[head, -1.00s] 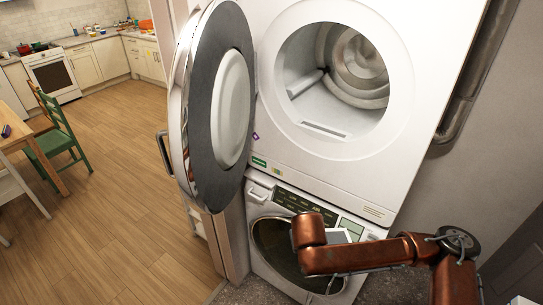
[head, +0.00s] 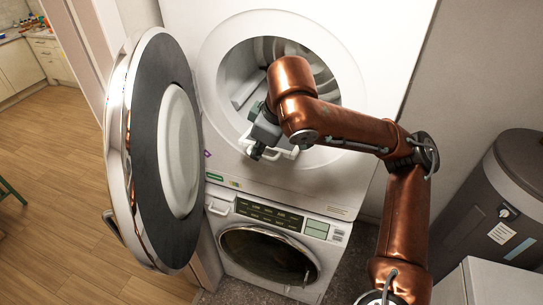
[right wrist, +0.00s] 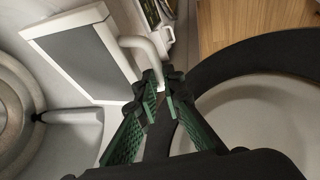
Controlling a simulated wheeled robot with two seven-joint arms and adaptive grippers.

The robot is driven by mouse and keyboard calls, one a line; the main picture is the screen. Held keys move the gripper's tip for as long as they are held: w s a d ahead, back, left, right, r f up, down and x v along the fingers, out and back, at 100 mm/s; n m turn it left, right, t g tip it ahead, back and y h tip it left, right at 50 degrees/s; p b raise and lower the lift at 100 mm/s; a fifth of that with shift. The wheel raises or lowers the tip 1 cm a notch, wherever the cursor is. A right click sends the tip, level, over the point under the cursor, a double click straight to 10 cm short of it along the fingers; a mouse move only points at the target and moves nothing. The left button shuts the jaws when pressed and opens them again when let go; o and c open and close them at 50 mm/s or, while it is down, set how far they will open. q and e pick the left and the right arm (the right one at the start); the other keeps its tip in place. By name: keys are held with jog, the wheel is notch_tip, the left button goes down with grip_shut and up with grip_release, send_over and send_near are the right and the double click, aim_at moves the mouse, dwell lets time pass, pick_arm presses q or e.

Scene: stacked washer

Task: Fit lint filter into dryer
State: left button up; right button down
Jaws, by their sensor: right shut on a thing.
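The dryer (head: 385,60) is the upper machine, with its round door (head: 165,150) open to the left. My right gripper (head: 258,150) is in front of the lower rim of the dryer opening. It is shut on the white handle of the lint filter (right wrist: 85,55), a white frame with a grey mesh panel. In the head view, only white parts of the filter (head: 288,153) show beside the gripper. My arm and gripper hide the filter slot and part of the drum. My left gripper is not in view.
A washer (head: 265,250) with a shut door stands under the dryer. The open dryer door stands close to the left of my gripper. Wooden floor (head: 45,200) lies open at the left.

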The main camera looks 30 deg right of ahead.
jog(key=shift+r, duration=0.9)
jog(key=shift+w+d+r+n, duration=0.15)
jog(key=shift+w+d+n, duration=0.05)
jog(key=shift+n, duration=0.1)
jog(key=w+d+f, duration=0.1)
jog(key=w+d, duration=0.1)
jog(key=w+d+f+p, duration=0.1)
jog(key=w+d, duration=0.1)
jog(key=w+d+f, duration=0.1)
jog(key=w+f, duration=0.1)
jog(key=w, duration=0.1)
jog(key=shift+d+p, duration=0.35)
jog(key=shift+d, duration=0.05)
jog(key=w+d+f+p, duration=0.1)
jog(key=w+d+f, duration=0.1)
jog(key=f, duration=0.6)
jog(key=shift+w+d+f, duration=0.25)
jog(key=shift+w+f, duration=0.15)
jog(key=shift+w, duration=0.35)
jog(key=c, duration=2)
grip_release()
jog(key=shift+c, duration=0.2)
